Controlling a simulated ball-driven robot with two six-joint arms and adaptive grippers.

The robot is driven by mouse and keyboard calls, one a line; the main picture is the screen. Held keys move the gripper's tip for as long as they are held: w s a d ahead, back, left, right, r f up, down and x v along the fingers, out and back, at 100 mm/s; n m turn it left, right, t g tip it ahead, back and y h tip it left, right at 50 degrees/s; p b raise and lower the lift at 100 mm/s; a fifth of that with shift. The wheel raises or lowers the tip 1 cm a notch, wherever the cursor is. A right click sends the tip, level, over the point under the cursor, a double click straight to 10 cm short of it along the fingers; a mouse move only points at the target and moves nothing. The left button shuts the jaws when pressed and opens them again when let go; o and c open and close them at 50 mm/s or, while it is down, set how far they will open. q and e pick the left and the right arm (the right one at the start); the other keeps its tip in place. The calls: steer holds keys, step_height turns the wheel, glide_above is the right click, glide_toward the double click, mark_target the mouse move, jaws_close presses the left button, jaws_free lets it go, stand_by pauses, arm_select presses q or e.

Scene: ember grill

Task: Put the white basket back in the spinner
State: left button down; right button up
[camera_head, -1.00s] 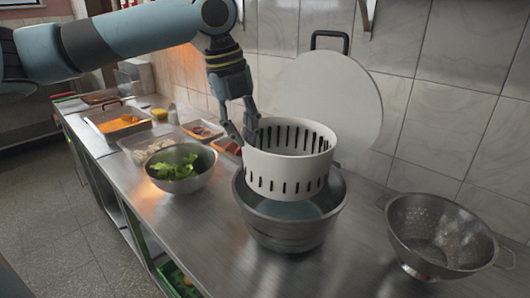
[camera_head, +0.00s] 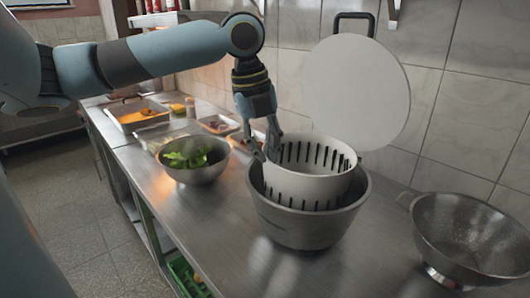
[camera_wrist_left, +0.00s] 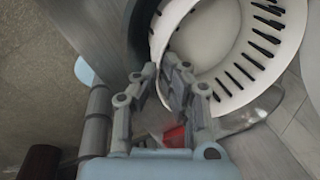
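The white basket (camera_head: 312,172), with dark slots around its wall, sits upright and partly inside the metal spinner bowl (camera_head: 308,227). Its rim and upper slots stand above the bowl's edge, and its lower part is hidden. My left gripper (camera_head: 265,155) is at the basket's left rim, with its fingers on either side of the wall, shut on it. In the left wrist view the fingers (camera_wrist_left: 162,68) meet the curved basket rim (camera_wrist_left: 228,104). A round white lid (camera_head: 356,92) with a black handle leans against the wall behind. My right gripper is not in view.
A metal bowl of green leaves (camera_head: 195,162) stands left of the spinner. A metal colander (camera_head: 468,240) stands to the right. Food trays (camera_head: 137,115) sit farther back left. The steel counter (camera_head: 235,240) is clear in front.

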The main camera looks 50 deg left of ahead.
mark_target(267, 180)
arm_select(q)
steer(key=shift+f+b, duration=3.1)
steer(key=shift+f, duration=0.3)
steer(key=c, duration=1.4)
jaws_free()
steer(key=shift+w+d, duration=0.1)
steer(key=shift+w, duration=0.05)
step_height(267, 180, up, 10)
